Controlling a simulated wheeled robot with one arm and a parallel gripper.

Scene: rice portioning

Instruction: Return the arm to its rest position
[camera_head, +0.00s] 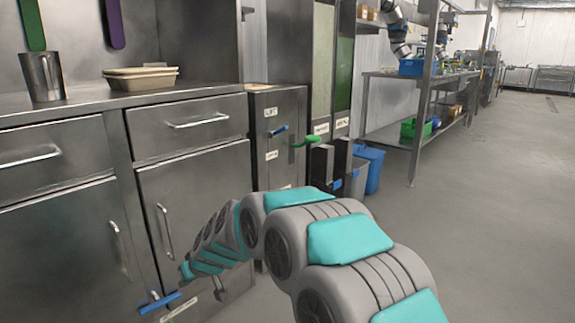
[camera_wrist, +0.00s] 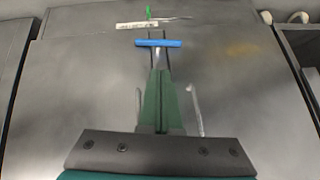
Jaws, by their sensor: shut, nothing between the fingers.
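My arm (camera_head: 345,238) reaches from the lower right of the head view toward the front of the steel cabinets, bent low with its wrist end at the lower left. My gripper (camera_wrist: 160,78) shows in the wrist view with its green fingers together and nothing between them. It points toward a blue bar (camera_wrist: 158,43), which lies just beyond the fingertips in the picture; whether they touch I cannot tell. In the head view the fingers are not clearly seen.
Steel cabinets (camera_head: 192,190) with bar handles stand close on the left. A mug (camera_head: 42,77) and stacked trays (camera_head: 141,79) stand on the counter (camera_head: 105,99). A blue bin (camera_head: 369,168) stands beyond the cabinets. The floor (camera_head: 490,210) at right is clear.

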